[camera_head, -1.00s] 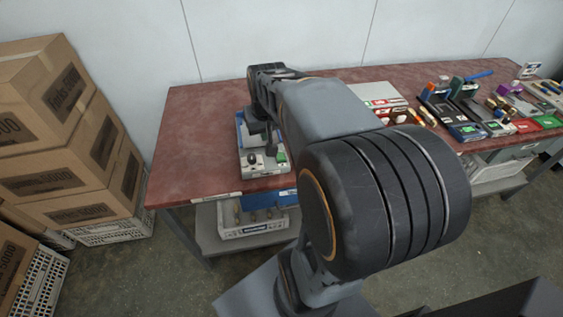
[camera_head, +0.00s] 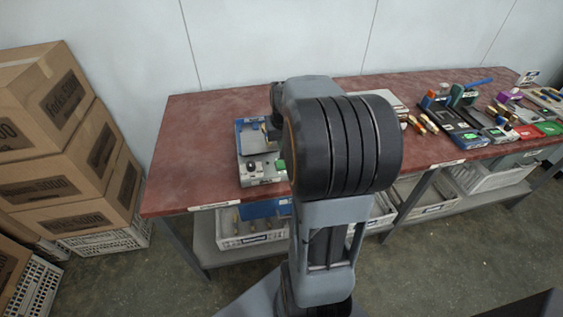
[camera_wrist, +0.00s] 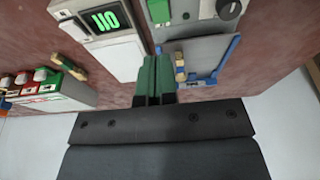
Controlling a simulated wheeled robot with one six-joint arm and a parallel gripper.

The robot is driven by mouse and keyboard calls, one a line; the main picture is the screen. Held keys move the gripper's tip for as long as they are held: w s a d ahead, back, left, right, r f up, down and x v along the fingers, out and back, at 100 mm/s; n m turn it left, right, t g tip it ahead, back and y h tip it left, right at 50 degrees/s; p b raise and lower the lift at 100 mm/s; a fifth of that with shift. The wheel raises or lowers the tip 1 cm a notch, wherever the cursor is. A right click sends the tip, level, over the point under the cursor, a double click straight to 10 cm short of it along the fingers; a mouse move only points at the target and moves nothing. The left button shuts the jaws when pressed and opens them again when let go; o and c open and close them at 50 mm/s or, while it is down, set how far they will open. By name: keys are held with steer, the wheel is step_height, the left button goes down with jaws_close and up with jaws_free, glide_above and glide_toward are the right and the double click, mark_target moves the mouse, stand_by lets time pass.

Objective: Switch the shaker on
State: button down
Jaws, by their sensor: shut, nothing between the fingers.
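The shaker (camera_head: 243,167) stands near the front left of the red bench, with a blue-edged platform and a pale control panel. A black knob (camera_head: 252,165) is on the panel, and a green part (camera_head: 281,165) beside it is partly covered by my arm. In the wrist view the shaker's grey body (camera_wrist: 200,48) is at upper right, with the knob (camera_wrist: 229,8) and a green part (camera_wrist: 159,11), probably the switch, at the top edge. My gripper (camera_wrist: 153,62) is shut and empty, its green fingers beside the platform's blue edge. My arm hides it in the head view.
A device with a green lit display (camera_wrist: 105,20) sits just left of my fingers in the wrist view. Cardboard boxes (camera_head: 55,120) stand left of the bench. The bench's left end is clear.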

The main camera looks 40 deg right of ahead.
mark_target(281, 165)
steer(key=x, duration=0.5)
steer(key=s+x, duration=0.1)
steer(key=x, duration=0.2)
steer(key=shift+w+a+f, duration=0.1)
steer(key=shift+a+f, duration=0.05)
steer(key=shift+f, duration=1.05)
